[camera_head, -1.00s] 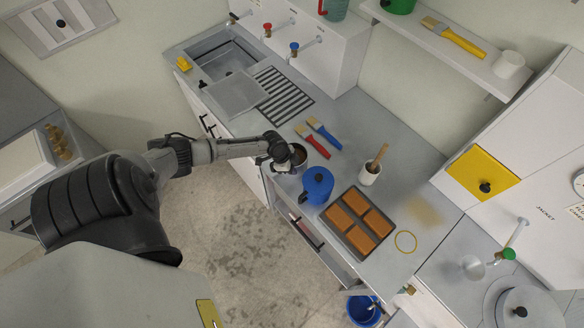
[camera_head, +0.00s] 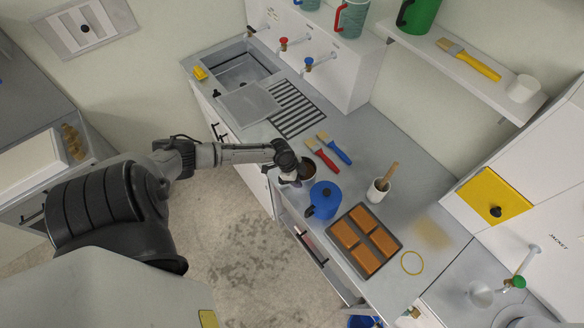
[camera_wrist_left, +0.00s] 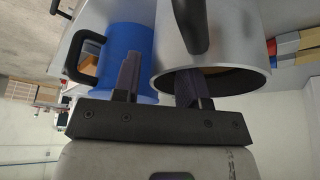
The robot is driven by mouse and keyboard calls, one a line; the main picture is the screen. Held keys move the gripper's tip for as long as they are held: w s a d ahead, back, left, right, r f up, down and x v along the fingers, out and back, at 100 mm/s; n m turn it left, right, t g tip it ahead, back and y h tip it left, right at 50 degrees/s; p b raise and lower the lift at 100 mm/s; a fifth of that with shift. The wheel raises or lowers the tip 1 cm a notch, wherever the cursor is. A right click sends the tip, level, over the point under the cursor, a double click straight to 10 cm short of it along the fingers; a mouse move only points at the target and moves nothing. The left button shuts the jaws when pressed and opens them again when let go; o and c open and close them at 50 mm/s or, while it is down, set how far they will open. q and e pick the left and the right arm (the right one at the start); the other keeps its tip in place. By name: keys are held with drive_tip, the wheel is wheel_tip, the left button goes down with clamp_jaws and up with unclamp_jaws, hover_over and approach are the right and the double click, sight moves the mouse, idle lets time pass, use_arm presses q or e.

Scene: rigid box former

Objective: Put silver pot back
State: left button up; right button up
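The silver pot (camera_head: 308,171), brown inside, stands near the counter's front edge, partly hidden by my left gripper (camera_head: 295,176). In the left wrist view the silver pot (camera_wrist_left: 232,42) is large and close, with its rim and a dark handle showing. My left gripper (camera_wrist_left: 158,82) has its fingers apart there: one in front of the blue pot, the other overlapping the silver pot's rim. I cannot tell whether they touch it. The blue pot (camera_head: 324,199) stands just beside the silver pot; it also shows in the wrist view (camera_wrist_left: 127,48). My right gripper is out of view.
Two brushes, red (camera_head: 322,155) and blue (camera_head: 335,148), lie behind the pots. A tray of brown slabs (camera_head: 398,246) and a white cup (camera_head: 378,191) are to the right. A striped rack (camera_head: 297,108) and sink (camera_head: 240,68) lie farther left. Bare counter (camera_head: 385,130) shows at the back.

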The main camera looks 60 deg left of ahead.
use_arm(q)
drive_tip(key=v, duration=0.9)
drive_tip(key=s+d+f+g, duration=0.1)
drive_tip(key=s+d, duration=0.3)
drive_tip(key=d, duration=0.4)
drive_tip(key=s+d+f, duration=0.1)
drive_tip(key=s+d, duration=0.3)
drive_tip(key=d, duration=0.5)
drive_tip(key=s+d+r+n+t+y, duration=0.1)
drive_tip(key=s+d+r+n+y, duration=0.1)
drive_tip(key=s+d+r+n, duration=0.4)
wheel_tip(320, 180, up, 4)
drive_tip(key=shift+s+d+f+y+b, duration=0.15)
drive_tip(key=shift+s+d+y+b, duration=0.2)
drive_tip(key=shift+d, duration=0.55)
